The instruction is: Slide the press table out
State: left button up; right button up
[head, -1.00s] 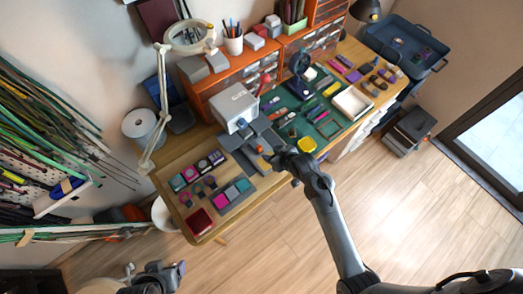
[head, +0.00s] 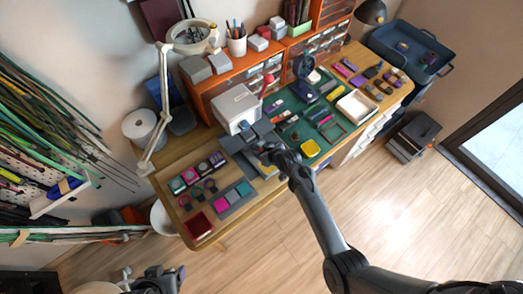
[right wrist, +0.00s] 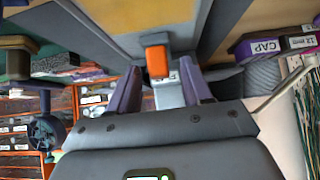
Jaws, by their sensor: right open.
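The press (head: 238,106) is a pale grey machine at the back of the wooden desk. Its dark grey press table (head: 238,146) lies in front of it. My right gripper (head: 264,150) is over the front part of this table and hides some of it. In the right wrist view, its two purple fingers (right wrist: 160,70) are apart, with an orange tab (right wrist: 157,61) between them. I see gaps beside the tab and no clear grip on it. My left gripper (head: 168,278) is low at the left, away from the desk; its jaw state is unclear.
A swatch tray (head: 234,199) and a dark red box (head: 198,226) lie left of my right gripper. A green mat (head: 296,122) with small tools and a yellow dish (head: 310,148) lies to its right. The floor (head: 400,210) before the desk is open.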

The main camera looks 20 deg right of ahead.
pick_arm(q)
jog(key=shift+f, duration=0.2)
pick_arm(e)
jog(key=shift+w+a+f, duration=0.15)
jog(key=shift+w+f, duration=0.25)
jog(key=shift+f, duration=0.05)
